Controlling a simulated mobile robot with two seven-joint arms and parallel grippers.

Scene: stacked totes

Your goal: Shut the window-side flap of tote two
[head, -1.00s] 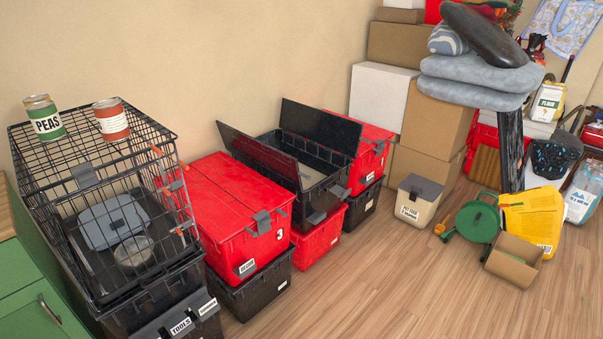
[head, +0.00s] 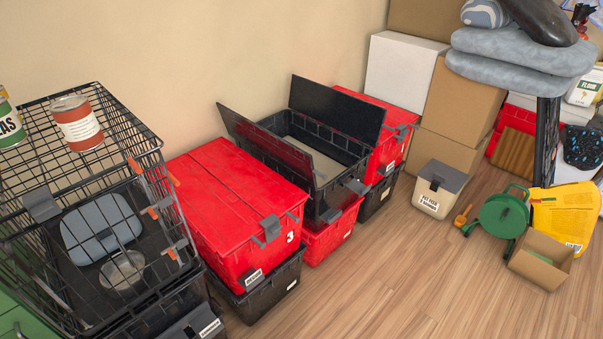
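An open black tote (head: 345,188) stands on a red tote against the wall, between two red-lidded totes. Its two black flaps are both raised: the left flap (head: 268,147) leans up toward the red tote marked 3, and the right flap (head: 337,108) stands nearly upright. The inside shows between them, with something pale partly hidden by the left flap. I see no number 2 on this tote and no window, so I cannot tell which flap is window-side. Neither of my grippers is in view.
The closed red tote marked 3 (head: 225,215) sits left of the open one. A wire cage (head: 60,185) with a can (head: 77,123) on top is at the left. A small bin (head: 440,190) and a green reel (head: 503,215) stand right. The wooden floor in front is clear.

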